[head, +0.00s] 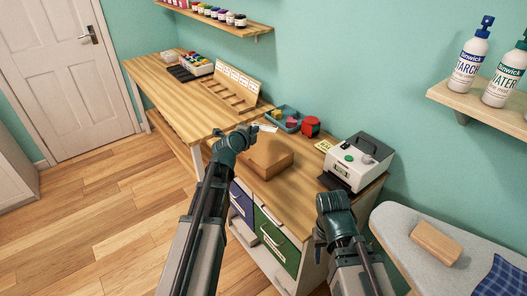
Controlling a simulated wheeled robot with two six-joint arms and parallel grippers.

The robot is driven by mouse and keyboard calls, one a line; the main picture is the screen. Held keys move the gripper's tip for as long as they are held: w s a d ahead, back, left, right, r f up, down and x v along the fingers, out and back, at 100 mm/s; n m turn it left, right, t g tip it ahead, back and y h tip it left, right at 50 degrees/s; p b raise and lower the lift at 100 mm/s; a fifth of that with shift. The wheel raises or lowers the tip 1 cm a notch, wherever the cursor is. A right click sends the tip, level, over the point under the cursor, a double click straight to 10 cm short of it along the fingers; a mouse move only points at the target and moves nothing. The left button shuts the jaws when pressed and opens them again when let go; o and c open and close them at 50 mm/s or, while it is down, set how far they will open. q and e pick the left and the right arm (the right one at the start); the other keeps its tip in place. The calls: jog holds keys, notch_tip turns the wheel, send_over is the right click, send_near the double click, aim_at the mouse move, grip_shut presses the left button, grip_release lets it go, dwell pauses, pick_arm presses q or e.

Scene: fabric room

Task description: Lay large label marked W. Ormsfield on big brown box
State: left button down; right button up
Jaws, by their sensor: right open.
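The big brown box (267,157) lies flat on the wooden worktop, in the middle of the head view. My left gripper (254,129) is just above its far left edge. A small white piece (268,127), which looks like a label, sticks out from its fingertips, and the gripper appears shut on it. The writing on it is too small to read. My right gripper (336,204) is open, near the front right of the worktop, below the label machine and away from the box. Its fingers are mostly hidden behind its own body.
A grey and white machine (358,161) stands right of the box, with a yellow card (324,146) beside it. A teal tray (284,118) and red tape dispenser (310,126) sit behind the box. A wooden rack (232,88) stands further left. An ironing board (410,225) is at right.

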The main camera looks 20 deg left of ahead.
aim_at(255, 154)
pick_arm(q)
notch_tip(255, 154, down, 8)
jog(key=b, duration=0.7)
jog(key=shift+r, duration=0.1)
jog(key=c, duration=1.3)
grip_release()
jog(key=shift+r, duration=0.1)
jog(key=p+v, duration=0.3)
jog(key=v, duration=0.5)
